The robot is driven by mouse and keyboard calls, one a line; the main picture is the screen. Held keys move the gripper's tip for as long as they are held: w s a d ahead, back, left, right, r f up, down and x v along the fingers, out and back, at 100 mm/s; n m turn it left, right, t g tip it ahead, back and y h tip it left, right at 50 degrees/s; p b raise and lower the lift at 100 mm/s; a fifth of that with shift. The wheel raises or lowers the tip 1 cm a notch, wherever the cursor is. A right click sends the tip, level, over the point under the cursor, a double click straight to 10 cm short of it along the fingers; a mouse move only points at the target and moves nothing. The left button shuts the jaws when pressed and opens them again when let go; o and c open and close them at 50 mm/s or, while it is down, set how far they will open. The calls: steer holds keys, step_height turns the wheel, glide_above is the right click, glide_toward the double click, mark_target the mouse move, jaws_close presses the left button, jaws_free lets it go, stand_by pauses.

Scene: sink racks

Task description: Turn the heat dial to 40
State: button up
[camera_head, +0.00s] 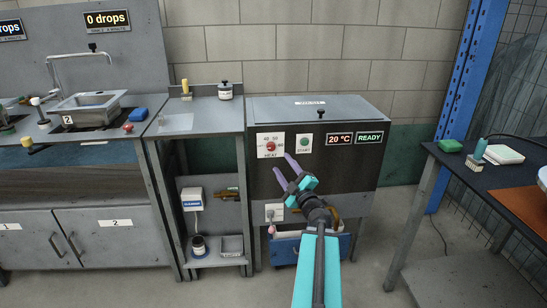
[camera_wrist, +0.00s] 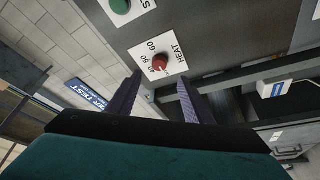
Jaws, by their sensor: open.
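The heat dial (camera_head: 270,146) is a red knob on a white plate marked HEAT, on the dark front of a grey machine. It also shows in the wrist view (camera_wrist: 160,62), with numbers around it; where its pointer stands is too small to tell for sure. The display (camera_head: 340,139) reads 20 °C. My gripper (camera_head: 283,166) is open and empty, its purple fingers pointing up toward the panel just below and right of the dial. In the wrist view the dial lies beyond the fingertips, between their lines, and nothing touches it.
A green START button (camera_head: 304,143) sits right of the dial, beside the READY display (camera_head: 369,138). A shelf stand (camera_head: 209,116) is at left, a dark table (camera_head: 490,180) at right.

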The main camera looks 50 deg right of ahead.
mark_target(272, 148)
steer(key=shift+w+d+b, duration=0.1)
steer(key=shift+w+b, duration=0.2)
steer(key=shift+b, duration=0.5)
steer(key=shift+b+x, duration=0.3)
steer(key=shift+x, duration=3.9)
steer(key=shift+s+r, duration=0.1)
steer(key=shift+r, duration=0.05)
steer(key=c, duration=1.1)
steer(key=shift+o, duration=0.2)
